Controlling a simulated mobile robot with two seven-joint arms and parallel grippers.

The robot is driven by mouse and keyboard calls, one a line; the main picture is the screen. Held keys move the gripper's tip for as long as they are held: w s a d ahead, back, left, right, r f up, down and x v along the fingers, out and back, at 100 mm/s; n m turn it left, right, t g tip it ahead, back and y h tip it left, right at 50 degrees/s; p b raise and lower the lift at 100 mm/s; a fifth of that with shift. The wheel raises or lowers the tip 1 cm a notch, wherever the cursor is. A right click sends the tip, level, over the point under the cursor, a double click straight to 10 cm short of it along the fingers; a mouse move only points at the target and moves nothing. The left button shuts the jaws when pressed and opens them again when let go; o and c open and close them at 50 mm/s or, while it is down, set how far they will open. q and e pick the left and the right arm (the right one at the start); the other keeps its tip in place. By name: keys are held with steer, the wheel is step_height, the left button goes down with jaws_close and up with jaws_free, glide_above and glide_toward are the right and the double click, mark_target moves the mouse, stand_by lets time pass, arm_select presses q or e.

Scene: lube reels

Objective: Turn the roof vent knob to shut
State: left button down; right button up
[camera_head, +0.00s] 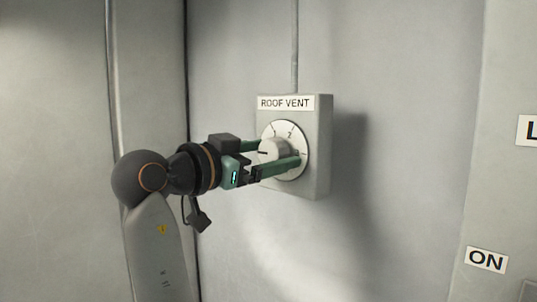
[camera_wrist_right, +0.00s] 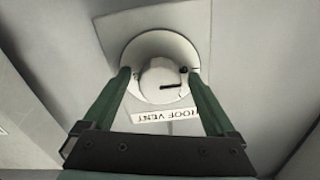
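The roof vent knob (camera_head: 271,150) is a pale round knob on a white dial (camera_head: 291,136) with a 1 and a 2 visible near its top. The dial sits on a grey wall box (camera_head: 320,150) labelled ROOF VENT. The knob's dark pointer line points left in the head view. In the wrist view, turned upside down, the knob (camera_wrist_right: 160,80) shows its line pointing right. My right gripper (camera_head: 279,154) has its green fingers on either side of the knob. In the wrist view the right gripper (camera_wrist_right: 159,76) is open, with a gap beside the knob. My left gripper is not in view.
A conduit (camera_head: 294,45) runs up the wall from the box. A vertical pipe (camera_head: 112,60) stands to the left. An ON label (camera_head: 486,260) and a partly cut-off label (camera_head: 527,130) are at the right. The wall between is clear.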

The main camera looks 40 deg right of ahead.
steer(key=s+a, duration=0.1)
steer(key=a, duration=1.1)
steer(key=shift+a+b, duration=0.25)
steer(key=shift+b, duration=0.2)
